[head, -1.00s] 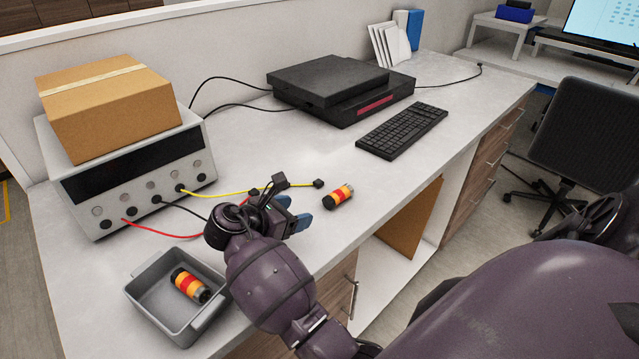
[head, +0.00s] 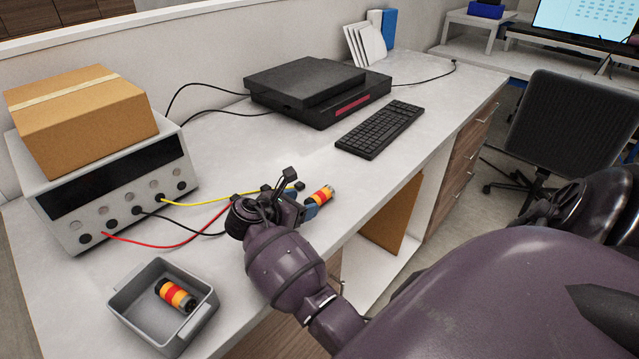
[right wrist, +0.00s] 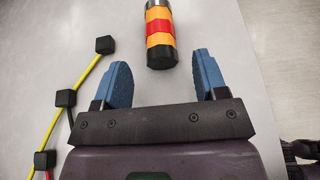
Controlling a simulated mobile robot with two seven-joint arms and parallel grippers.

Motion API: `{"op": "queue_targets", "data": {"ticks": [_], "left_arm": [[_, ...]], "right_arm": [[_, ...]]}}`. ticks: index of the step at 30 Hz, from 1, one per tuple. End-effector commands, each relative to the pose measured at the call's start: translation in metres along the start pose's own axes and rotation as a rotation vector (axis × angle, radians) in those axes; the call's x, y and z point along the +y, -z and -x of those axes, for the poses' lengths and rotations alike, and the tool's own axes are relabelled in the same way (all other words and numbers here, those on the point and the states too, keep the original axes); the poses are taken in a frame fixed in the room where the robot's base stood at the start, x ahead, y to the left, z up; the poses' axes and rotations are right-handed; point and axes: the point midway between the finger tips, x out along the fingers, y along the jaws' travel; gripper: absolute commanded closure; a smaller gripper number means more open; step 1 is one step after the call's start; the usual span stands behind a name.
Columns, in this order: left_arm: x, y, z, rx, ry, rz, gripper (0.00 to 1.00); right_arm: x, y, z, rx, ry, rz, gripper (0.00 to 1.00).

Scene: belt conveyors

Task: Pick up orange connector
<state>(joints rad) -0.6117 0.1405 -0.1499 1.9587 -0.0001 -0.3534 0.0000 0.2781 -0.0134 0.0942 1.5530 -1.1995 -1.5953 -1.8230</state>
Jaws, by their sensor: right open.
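An orange connector (head: 320,195) with a red band and black ends lies on the grey-white desk. In the right wrist view the connector (right wrist: 160,33) lies just beyond the fingertips, roughly in line with the gap between them. My right gripper (head: 308,207) is open and empty, close to the connector; its blue fingers stand apart in the right wrist view (right wrist: 160,80). A second orange connector (head: 176,295) with a red band lies inside the grey tray (head: 122,305) at the front left. My left gripper is not in view.
A grey instrument (head: 70,225) with a cardboard box (head: 85,120) on it stands at the left. Red, yellow (head: 200,202) and black cables run from it towards my right gripper. A keyboard (head: 380,129) and black device (head: 320,90) lie behind. The desk's front edge is near the connector.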

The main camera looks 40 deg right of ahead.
Motion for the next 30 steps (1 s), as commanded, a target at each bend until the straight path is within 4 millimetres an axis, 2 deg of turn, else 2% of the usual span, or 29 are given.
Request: {"op": "queue_targets", "data": {"ticks": [4,11,22,30], "left_arm": [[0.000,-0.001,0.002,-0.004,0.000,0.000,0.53],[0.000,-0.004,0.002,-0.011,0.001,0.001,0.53],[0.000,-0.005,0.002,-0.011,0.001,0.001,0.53],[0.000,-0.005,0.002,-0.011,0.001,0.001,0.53]], "right_arm": [[0.000,0.000,-0.017,-0.001,0.001,0.001,0.34],[0.000,0.000,-0.019,0.000,-0.001,0.000,0.34],[0.000,0.000,-0.019,0.000,-0.001,0.000,0.88],[0.000,-0.002,-0.018,0.000,-0.001,-0.001,0.89]]}}
